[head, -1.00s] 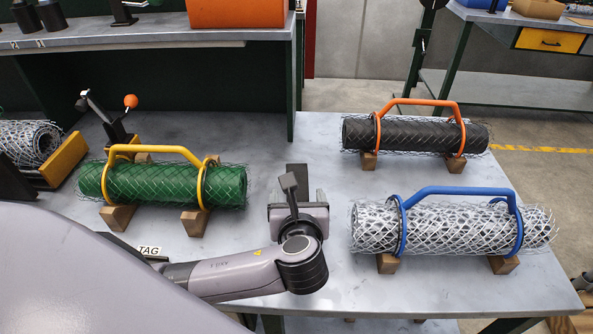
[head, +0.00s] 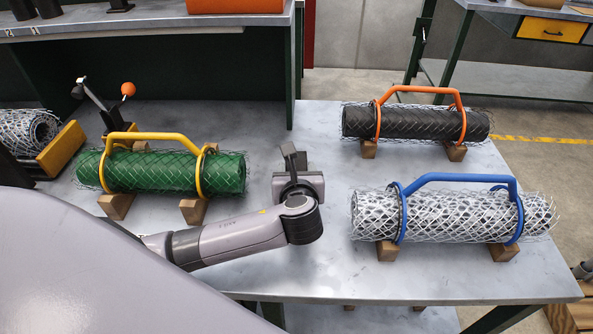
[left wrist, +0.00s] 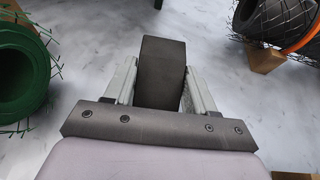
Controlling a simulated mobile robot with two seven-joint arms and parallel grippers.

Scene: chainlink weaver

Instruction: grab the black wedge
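The black wedge (left wrist: 162,70) stands out as a dark block between the two grey fingers in the left wrist view. My left gripper (head: 293,165) is over the middle of the grey table, between the green mesh roll and the white mesh roll. Its fingers (left wrist: 160,85) lie close against both sides of the wedge and appear shut on it. In the head view the wedge's dark upper part (head: 288,149) shows just beyond the gripper. I cannot tell whether its underside touches the table. My right gripper is not in view.
A green roll (head: 150,172) with a yellow handle stands left of the gripper. A black roll (head: 415,124) with an orange handle and a white roll (head: 455,217) with a blue handle are on the right. A lever clamp (head: 118,122) stands behind the green roll.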

